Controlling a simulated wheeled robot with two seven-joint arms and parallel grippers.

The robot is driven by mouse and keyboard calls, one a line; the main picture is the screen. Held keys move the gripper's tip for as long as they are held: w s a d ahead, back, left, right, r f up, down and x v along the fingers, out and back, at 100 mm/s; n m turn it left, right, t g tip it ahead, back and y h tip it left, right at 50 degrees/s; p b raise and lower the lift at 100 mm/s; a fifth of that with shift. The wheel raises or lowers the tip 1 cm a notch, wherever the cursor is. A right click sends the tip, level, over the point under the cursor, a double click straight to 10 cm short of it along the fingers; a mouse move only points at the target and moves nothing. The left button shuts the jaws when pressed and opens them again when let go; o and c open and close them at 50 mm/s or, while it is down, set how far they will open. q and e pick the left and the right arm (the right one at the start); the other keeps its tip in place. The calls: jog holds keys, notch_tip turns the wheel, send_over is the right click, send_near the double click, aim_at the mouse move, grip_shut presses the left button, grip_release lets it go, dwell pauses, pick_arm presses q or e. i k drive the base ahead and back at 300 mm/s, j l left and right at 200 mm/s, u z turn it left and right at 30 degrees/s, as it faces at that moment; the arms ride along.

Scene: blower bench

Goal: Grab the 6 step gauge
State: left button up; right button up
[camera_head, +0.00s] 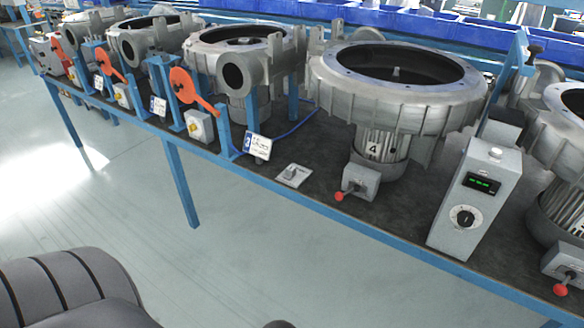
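No object in the head view is clearly marked as the 6 step gauge. A grey upright box (476,203) with a green lit display and a round black dial stands at the bench's front edge on the right. A small pale plate (293,175) with a grey part on it lies flat on the dark bench top near the front edge, left of the large blower marked 4 (400,95). I cannot tell whether either is the gauge. Neither gripper shows in the view.
The long bench (330,212) has a blue frame and carries several metal blowers. Orange levers (193,92), a numbered card (257,146) and a red-knobbed switch box (360,181) line its front. Blue bins (380,18) stand behind. The floor (250,265) in front is clear.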

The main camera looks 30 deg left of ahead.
aim_at(291, 170)
jog(key=i+l+z, duration=0.1)
jog(key=l+z, duration=0.15)
jog(key=z, duration=0.15)
jog(key=i+l+z, duration=0.1)
jog(key=l+z, duration=0.25)
jog(key=i+z, duration=0.15)
jog(key=z, duration=0.25)
jog(key=i+l+z, duration=0.2)
jog(key=z, duration=0.15)
jog(key=j+u, duration=0.1)
jog(key=u, duration=2.85)
